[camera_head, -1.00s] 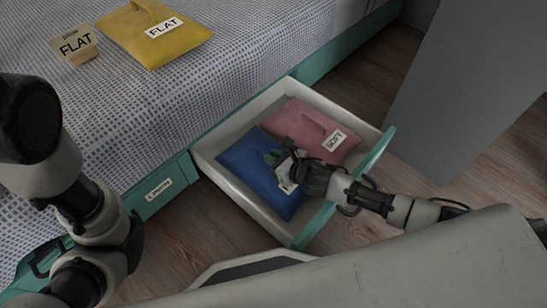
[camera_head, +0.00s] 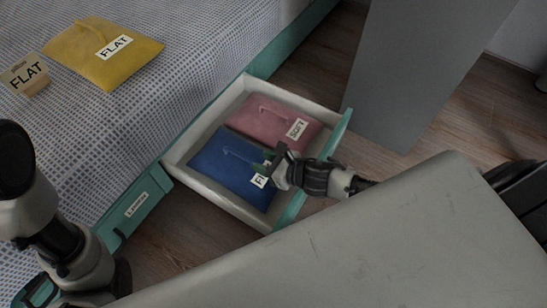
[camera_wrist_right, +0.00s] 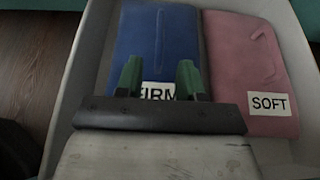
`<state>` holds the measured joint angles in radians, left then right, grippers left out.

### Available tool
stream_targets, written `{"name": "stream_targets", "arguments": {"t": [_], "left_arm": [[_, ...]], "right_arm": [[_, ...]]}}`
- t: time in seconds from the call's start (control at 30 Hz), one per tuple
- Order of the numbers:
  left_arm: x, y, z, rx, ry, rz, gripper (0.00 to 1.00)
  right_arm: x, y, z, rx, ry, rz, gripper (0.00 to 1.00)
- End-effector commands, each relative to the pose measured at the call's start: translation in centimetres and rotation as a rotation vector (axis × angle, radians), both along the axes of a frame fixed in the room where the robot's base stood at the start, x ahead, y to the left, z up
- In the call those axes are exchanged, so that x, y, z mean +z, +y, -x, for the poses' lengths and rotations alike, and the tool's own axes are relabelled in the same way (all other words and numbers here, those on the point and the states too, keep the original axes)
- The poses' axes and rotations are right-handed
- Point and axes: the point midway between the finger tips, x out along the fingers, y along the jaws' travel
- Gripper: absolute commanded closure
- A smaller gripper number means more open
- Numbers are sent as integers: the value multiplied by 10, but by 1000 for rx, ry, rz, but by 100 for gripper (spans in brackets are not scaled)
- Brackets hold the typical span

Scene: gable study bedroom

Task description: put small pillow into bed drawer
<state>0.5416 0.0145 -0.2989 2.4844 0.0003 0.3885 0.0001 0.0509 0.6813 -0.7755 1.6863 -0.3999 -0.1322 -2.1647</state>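A blue pillow (camera_head: 237,165) with a strap and a label reading FIRM lies flat in the open bed drawer (camera_head: 222,198). A pink pillow (camera_head: 270,121) labelled SOFT lies beside it. A yellow pillow (camera_head: 88,62) labelled FLAT lies on the bed. My right gripper (camera_head: 268,166) is over the blue pillow's edge near the drawer front; whether it touches is unclear. In the right wrist view, the green fingers of my right gripper (camera_wrist_right: 160,78) are apart with nothing between them, partly covering the FIRM label of the blue pillow (camera_wrist_right: 152,40).
A small FLAT sign (camera_head: 25,76) stands on the bed (camera_head: 180,110). A teal drawer front (camera_head: 135,208) with a label is at the bed's side. A grey panel (camera_head: 415,70) stands behind the open drawer. Wooden floor (camera_head: 310,68) shows around the drawer.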

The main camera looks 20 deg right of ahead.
Motion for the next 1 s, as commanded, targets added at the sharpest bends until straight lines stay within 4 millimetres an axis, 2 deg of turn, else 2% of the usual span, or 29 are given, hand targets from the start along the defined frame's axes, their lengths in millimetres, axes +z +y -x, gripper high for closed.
{"name": "stream_targets", "arguments": {"t": [0.1,0.3,0.53,0.63,0.67,0.77,0.87,0.9,0.97,1.0], "left_arm": [[0,0,-6,-1,25,1,63],[-4,1,-10,-3,42,2,63],[-5,1,-10,-3,42,3,63],[-5,1,-10,-3,42,3,63],[-5,1,-10,-3,42,3,63],[-5,0,-10,-3,43,2,63],[-5,0,-10,-4,43,2,63],[-5,0,-10,-4,42,2,63],[-5,0,-10,-4,42,2,63],[-5,0,-10,-4,42,2,63]], "right_arm": [[9,-9,14,1,1,0,62],[12,-16,24,0,0,0,62],[16,-14,23,-1,-3,-16,62],[37,1,13,-14,-6,-125,62],[49,8,8,-19,-5,-184,62],[112,42,-13,-24,-1,-482,62],[206,76,-28,33,31,-889,62],[246,86,-29,79,55,-1054,62],[307,96,-24,179,105,-1296,62],[347,99,-18,264,147,-1447,62]]}}
